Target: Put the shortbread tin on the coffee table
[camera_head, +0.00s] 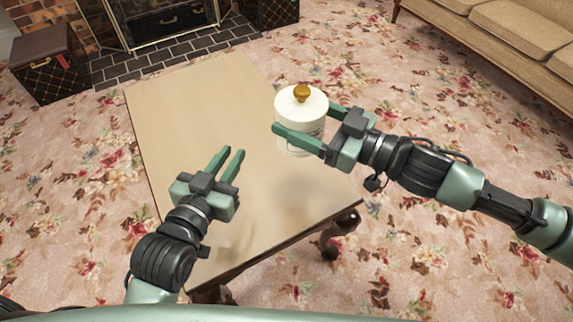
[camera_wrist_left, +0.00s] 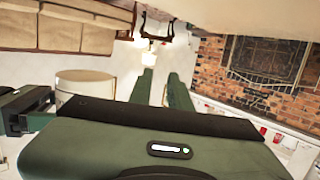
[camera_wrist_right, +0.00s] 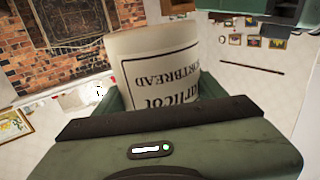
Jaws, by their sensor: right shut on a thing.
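The shortbread tin (camera_head: 301,107) is a white cylinder with a wooden knob on its lid, and its printed label shows upside down in the right wrist view (camera_wrist_right: 155,62). My right gripper (camera_head: 305,127) is shut on the tin, with one finger on each side. The tin looks upright and overlaps the right edge of the coffee table (camera_head: 205,100) in the head view; I cannot tell whether it touches the top. My left gripper (camera_head: 228,158) is open and empty over the bare tabletop. The tin also shows in the left wrist view (camera_wrist_left: 84,88).
The visible tabletop is clear. A fireplace (camera_head: 165,20) with a dark tile hearth is at the back. A dark box (camera_head: 50,62) stands at the back left. A tan sofa (camera_head: 510,35) is at the back right. Floral carpet surrounds the table.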

